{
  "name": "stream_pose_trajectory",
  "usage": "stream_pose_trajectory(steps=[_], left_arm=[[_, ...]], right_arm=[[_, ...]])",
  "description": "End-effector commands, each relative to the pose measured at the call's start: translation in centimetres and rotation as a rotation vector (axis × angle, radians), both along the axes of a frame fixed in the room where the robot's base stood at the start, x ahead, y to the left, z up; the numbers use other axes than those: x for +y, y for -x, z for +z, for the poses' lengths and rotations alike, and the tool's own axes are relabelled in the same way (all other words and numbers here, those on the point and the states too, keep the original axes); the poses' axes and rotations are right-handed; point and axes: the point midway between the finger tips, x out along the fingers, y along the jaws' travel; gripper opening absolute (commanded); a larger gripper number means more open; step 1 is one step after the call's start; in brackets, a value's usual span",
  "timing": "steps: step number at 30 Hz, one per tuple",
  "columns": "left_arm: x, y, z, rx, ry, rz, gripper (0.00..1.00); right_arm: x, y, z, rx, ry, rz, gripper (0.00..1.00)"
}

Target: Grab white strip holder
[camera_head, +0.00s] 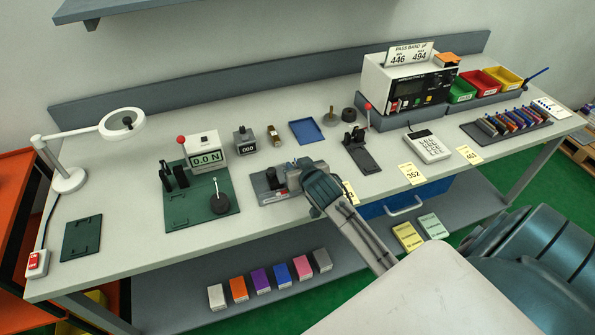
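My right arm comes in from the lower right, and its gripper (284,180) is over a small grey fixture (262,197) near the table's front edge. The fixture has a grey base with a dark upright part and a small red mark. The gripper covers its right side, and I cannot tell whether the fingers touch it or are shut. I cannot clearly pick out a white strip holder; part of what is at the gripper is hidden. My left gripper is not in view.
A green-based gauge (205,147) reading 0.0 N stands left of the gripper. A blue tray (307,132), black lever fixture (360,155) and calculator-like keypad (428,146) stand behind and right. A white lamp (68,178) is at the far left.

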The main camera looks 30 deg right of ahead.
Motion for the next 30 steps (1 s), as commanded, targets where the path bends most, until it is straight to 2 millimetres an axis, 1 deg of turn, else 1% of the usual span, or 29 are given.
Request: stream_pose_trajectory(steps=[7,8,9,11,12,25,30], left_arm=[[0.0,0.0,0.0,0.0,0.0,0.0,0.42],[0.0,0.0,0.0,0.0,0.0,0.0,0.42],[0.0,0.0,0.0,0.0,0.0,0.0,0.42],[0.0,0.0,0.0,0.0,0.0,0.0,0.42],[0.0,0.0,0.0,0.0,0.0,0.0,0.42],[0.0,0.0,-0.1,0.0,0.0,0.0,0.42],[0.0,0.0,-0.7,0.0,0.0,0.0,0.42]], right_arm=[[0.0,-0.2,-0.1,-0.001,0.0,0.001,0.29],[0.0,-0.2,-0.1,-0.001,0.0,0.001,0.27],[0.0,-0.2,-0.1,-0.001,0.0,0.001,0.19],[0.0,-0.2,-0.1,-0.001,0.0,0.001,0.08],[0.0,-0.2,-0.1,-0.001,0.0,0.001,0.0],[-0.1,-0.2,0.1,-0.001,0.001,0.0,0.0],[-0.1,-0.2,1.2,-0.004,0.001,0.001,0.0]])
